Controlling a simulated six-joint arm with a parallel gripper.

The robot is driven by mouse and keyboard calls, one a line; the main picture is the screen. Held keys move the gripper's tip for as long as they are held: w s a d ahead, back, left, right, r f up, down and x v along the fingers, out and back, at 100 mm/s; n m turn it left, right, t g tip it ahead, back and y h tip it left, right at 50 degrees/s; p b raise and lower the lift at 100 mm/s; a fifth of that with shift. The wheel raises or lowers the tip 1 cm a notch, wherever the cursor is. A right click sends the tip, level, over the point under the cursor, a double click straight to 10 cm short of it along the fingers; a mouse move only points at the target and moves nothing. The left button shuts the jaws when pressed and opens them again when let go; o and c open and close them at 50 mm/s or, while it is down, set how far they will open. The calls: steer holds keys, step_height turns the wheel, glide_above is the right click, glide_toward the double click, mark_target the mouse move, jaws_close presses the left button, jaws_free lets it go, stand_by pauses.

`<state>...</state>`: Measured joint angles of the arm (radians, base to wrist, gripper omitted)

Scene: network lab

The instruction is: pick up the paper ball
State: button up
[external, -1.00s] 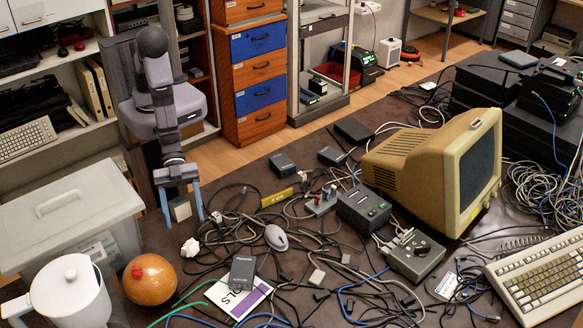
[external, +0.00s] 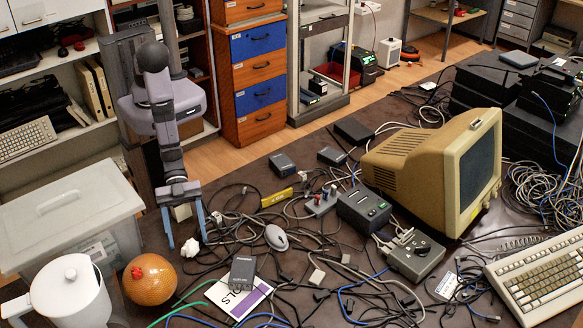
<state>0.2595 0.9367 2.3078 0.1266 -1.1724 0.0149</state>
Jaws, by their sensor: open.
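The paper ball (external: 190,248) is a small white crumpled lump on the dark table, left of the computer mouse. My gripper (external: 187,243) is open, with its two blue fingers pointing down. In the picture the ball shows between the fingertips, near their lower ends. I cannot tell from this one view whether the fingers are at its depth or whether either touches it. Nothing is held.
A grey mouse (external: 276,237) and tangled cables lie to the right. An orange textured ball (external: 150,280) and a white jug (external: 70,297) stand in front left. A translucent lidded bin (external: 65,225) is at left.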

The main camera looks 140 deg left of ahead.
steer(key=shift+x, duration=0.9)
steer(key=c, duration=1.2)
